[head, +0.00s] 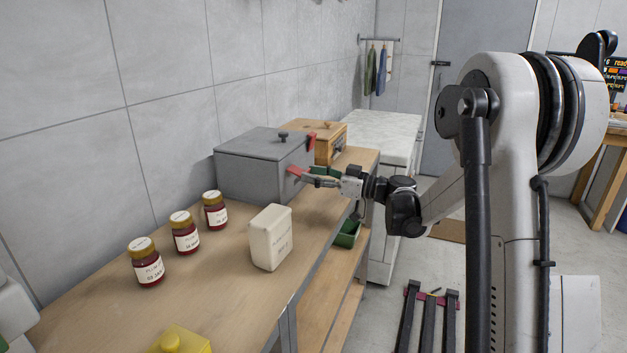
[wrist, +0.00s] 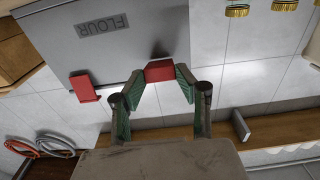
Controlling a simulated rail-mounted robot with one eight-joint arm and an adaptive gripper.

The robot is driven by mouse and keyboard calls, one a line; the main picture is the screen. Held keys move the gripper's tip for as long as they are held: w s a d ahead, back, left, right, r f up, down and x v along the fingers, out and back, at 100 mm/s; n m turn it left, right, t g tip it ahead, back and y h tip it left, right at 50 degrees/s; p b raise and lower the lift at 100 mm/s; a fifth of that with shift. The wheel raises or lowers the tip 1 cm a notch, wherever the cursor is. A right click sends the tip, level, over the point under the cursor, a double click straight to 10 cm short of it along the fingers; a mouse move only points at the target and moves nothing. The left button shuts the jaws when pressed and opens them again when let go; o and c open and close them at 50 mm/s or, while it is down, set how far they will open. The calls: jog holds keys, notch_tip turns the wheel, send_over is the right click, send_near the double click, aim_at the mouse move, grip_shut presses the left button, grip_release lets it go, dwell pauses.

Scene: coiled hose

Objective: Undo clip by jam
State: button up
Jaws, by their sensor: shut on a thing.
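The other clip (head: 311,141), by the wooden box, is apart from my gripper and also shows in the wrist view (wrist: 84,87). Three jam jars (head: 185,232) stand left of the box.
A cream container (head: 270,238) stands on the bench in front of the grey box. A wooden box (head: 328,143) is just beyond it. A yellow object (head: 180,341) is at the near end. A green bin (head: 347,233) is below the bench edge. Bare bench lies around the jars.

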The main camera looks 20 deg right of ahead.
jog(key=shift+f, duration=0.1)
dwell(0.5)
jog(key=o, duration=1.1)
jog(key=v, duration=1.2)
jog(key=shift+f, duration=0.2)
